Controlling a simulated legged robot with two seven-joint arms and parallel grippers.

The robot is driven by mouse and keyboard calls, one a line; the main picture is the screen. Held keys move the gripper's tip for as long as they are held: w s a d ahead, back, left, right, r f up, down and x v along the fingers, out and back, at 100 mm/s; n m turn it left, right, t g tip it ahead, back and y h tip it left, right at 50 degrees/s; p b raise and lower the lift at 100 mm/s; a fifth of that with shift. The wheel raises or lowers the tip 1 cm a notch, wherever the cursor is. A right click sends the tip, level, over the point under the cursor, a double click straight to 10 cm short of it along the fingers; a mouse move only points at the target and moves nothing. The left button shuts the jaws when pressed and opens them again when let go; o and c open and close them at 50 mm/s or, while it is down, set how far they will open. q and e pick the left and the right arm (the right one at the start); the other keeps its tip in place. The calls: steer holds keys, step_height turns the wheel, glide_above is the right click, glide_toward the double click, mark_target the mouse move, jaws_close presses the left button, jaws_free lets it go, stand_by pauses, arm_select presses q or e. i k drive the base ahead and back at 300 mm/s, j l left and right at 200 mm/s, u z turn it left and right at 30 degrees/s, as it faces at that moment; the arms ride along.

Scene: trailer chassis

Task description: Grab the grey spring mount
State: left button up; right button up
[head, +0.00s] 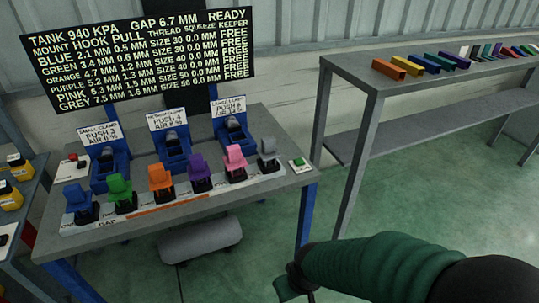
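The grey spring mount (268,148) stands upright at the right end of a row of coloured mounts on the workbench. It sits on a dark base, just right of the pink mount (235,158). My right arm comes in from the lower right in a green sleeve. Its dark gripper (291,286) is low in front of the bench, well below and apart from the grey mount. Its fingers are small and partly hidden, so their opening is unclear. My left gripper is out of view.
Blue, green, orange and purple mounts fill the row to the left. Three blue clamps with signs stand behind. A green button (299,162) is right of the grey mount. A grey side table (345,75) with coloured bars stands right. A display board (145,50) hangs behind.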

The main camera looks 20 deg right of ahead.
mark_target(268, 153)
steer(key=i+z, duration=0.25)
steer(key=i, duration=0.25)
steer(key=i+j+z, duration=0.15)
steer(key=i+z, duration=0.15)
steer(key=i, duration=0.2)
